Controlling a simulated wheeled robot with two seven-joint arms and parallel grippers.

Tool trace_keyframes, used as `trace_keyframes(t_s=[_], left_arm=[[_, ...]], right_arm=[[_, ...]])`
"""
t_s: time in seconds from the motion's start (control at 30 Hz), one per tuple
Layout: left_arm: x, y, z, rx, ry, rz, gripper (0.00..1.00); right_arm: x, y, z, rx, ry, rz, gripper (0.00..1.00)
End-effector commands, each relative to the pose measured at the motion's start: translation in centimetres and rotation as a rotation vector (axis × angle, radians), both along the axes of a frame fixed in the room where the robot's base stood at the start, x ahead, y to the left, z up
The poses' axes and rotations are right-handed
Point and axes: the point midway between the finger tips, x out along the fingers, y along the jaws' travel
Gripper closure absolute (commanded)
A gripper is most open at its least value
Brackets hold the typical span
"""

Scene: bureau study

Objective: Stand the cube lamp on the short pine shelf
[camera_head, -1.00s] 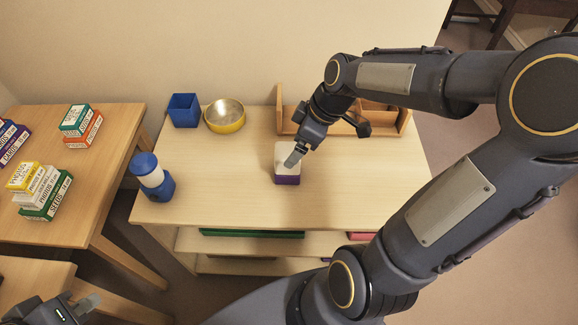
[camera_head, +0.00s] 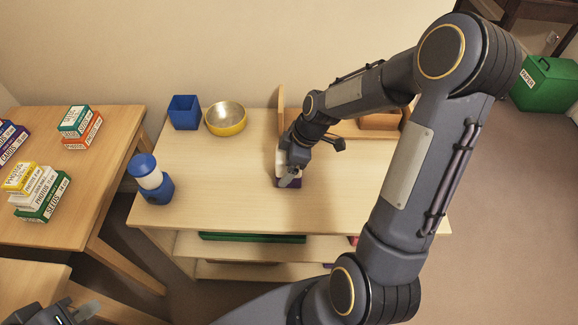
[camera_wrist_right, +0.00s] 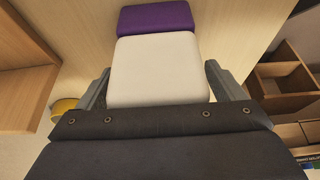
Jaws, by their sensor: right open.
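The cube lamp, with a white top (camera_wrist_right: 158,70) and a purple base (camera_wrist_right: 155,17), stands on the pale wooden table (camera_head: 225,185). It also shows in the head view, its purple base (camera_head: 293,184) partly hidden by my right gripper (camera_head: 290,172). In the right wrist view my right gripper (camera_wrist_right: 160,88) is open, one finger on each side of the white part; I cannot tell whether they touch it. A low wooden unit with an upright end panel (camera_head: 281,105) stands behind the lamp, partly hidden by my right arm. My left gripper (camera_head: 85,309) is at the bottom left, mostly out of view.
A blue cup (camera_head: 185,112) and a yellow-rimmed bowl (camera_head: 226,118) stand at the table's back left. A blue and white canister (camera_head: 151,180) stands near the left edge. Small boxes (camera_head: 43,192) are stacked on the left desk. The table's left middle is clear.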

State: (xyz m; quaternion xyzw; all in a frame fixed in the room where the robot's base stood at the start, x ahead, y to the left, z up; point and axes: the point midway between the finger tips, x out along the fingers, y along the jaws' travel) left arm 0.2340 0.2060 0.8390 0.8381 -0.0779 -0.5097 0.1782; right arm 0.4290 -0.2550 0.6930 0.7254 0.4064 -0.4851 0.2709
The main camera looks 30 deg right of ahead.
Motion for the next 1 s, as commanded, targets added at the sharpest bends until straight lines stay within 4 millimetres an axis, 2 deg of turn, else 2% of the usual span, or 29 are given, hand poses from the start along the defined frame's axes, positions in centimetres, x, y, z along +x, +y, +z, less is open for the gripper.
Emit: trace_keyframes(t_s=[0.17, 0.6, 0.63, 0.67, 0.87, 1.0], left_arm=[[0.0, 0.0, 0.0, 0.0, 0.0, 0.0, 1.0], [0.0, 0.0, 0.0, 0.0, 0.0, 0.0, 1.0], [0.0, 0.0, 0.0, 0.0, 0.0, 0.0, 1.0], [0.0, 0.0, 0.0, 0.0, 0.0, 0.0, 1.0], [0.0, 0.0, 0.1, 0.0, 0.0, 0.0, 1.0], [0.0, 0.0, 0.3, 0.0, 0.0, 0.0, 1.0]], right_arm=[[0.0, 0.0, 0.0, 0.0, -0.001, 0.0, 0.11], [0.0, 0.0, 0.0, 0.0, -0.001, 0.0, 0.66], [0.0, 0.0, 0.1, -0.001, -0.002, -0.001, 0.66], [0.0, 0.0, 0.1, -0.001, -0.002, -0.001, 0.71], [0.1, 0.0, 0.2, -0.001, -0.003, -0.001, 0.71], [0.1, -0.1, 1.1, -0.002, -0.005, -0.001, 0.71]])
